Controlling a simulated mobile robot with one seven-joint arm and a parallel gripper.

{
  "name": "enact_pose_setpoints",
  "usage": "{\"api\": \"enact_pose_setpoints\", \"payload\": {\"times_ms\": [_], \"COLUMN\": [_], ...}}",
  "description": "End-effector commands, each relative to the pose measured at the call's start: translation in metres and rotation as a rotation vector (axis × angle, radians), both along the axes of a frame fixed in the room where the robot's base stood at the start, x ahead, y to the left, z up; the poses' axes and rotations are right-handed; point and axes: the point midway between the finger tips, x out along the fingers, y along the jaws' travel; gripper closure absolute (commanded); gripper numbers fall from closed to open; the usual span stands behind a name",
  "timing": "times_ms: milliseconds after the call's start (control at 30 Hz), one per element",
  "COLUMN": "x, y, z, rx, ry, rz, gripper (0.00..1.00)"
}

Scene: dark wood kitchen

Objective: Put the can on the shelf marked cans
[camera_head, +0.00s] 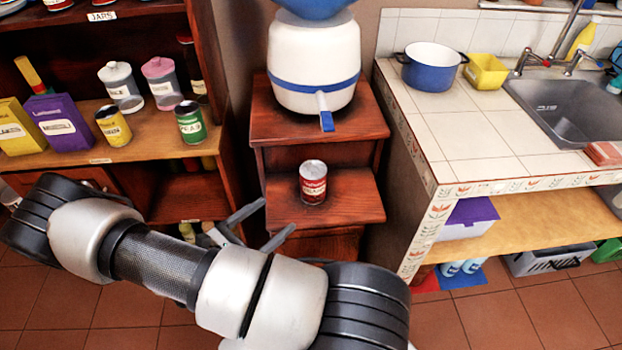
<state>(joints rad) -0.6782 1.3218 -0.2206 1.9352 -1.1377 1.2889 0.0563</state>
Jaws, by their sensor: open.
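A red can (313,182) with a pale label and silver top stands upright on the lower step of a red-brown wooden stand (350,200). My gripper (277,222) is open and empty, its two grey fingers apart, in front of and to the left of the can without touching it. My arm hides the base of the gripper. The wooden shelf unit (160,140) is on the left. A label reading "JARS" (101,16) is on its upper shelf edge. Another label (100,161) on the middle shelf edge is too small to read.
The middle shelf holds a yellow can (113,126), a green can (190,122), jars and boxes. A white and blue dispenser (313,60) stands on the stand's upper step. A tiled counter (470,130) with a blue pot (431,68) is at right.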

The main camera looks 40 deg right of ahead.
Motion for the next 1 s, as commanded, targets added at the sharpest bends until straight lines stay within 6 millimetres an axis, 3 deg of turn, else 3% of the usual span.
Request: {"api": "enact_pose_setpoints", "payload": {"times_ms": [233,700,1000], "x": [0.006,0.027,0.032], "y": [-0.016,-0.108,-0.131], "z": [-0.011,-0.011,-0.009], "rx": [-0.056,-0.052,-0.051], "ry": [0.039,0.039,0.039], "rz": [0.061,0.058,0.057], "gripper": [0.21,0.21,0.21]}}
